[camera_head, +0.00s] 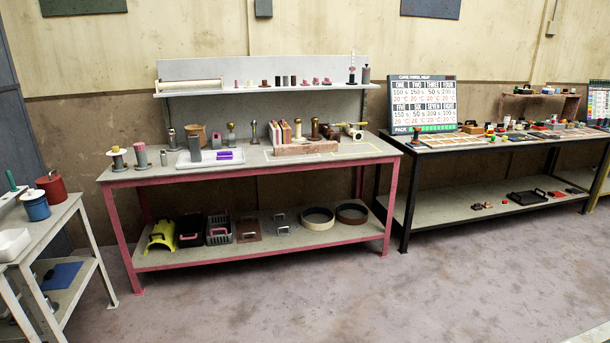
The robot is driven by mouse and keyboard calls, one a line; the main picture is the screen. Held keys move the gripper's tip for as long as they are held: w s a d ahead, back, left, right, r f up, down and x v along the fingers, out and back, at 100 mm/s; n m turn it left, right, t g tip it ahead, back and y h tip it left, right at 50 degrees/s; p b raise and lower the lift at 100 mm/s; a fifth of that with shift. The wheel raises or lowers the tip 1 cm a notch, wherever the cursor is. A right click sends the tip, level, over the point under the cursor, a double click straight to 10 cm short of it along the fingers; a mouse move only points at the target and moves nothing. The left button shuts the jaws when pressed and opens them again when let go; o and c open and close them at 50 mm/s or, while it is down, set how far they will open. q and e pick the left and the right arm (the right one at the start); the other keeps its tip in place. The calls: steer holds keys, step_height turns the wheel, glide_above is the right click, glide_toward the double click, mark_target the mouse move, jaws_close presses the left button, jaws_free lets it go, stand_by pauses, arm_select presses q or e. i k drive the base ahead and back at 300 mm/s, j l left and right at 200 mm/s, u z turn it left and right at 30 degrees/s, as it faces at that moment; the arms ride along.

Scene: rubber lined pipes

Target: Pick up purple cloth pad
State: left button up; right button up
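A small bright purple piece (226,155), which looks like the purple cloth pad, lies in a shallow white tray (183,165) on the top of the pink-legged workbench (330,166). Neither of my grippers shows in this view, and the bench is some way off across the floor.
Spools (140,155) stand left of the tray; stamps and a wooden rack (305,148) stand right of it. A grey side table (50,220) is at left, a black-legged bench (430,165) at right. The floor (300,300) in front is clear.

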mark_target(224, 154)
steer(key=i+u, duration=0.1)
steer(key=i, duration=0.8)
steer(key=i+l+u, duration=0.1)
steer(key=i, duration=0.8)
steer(key=l, duration=0.1)
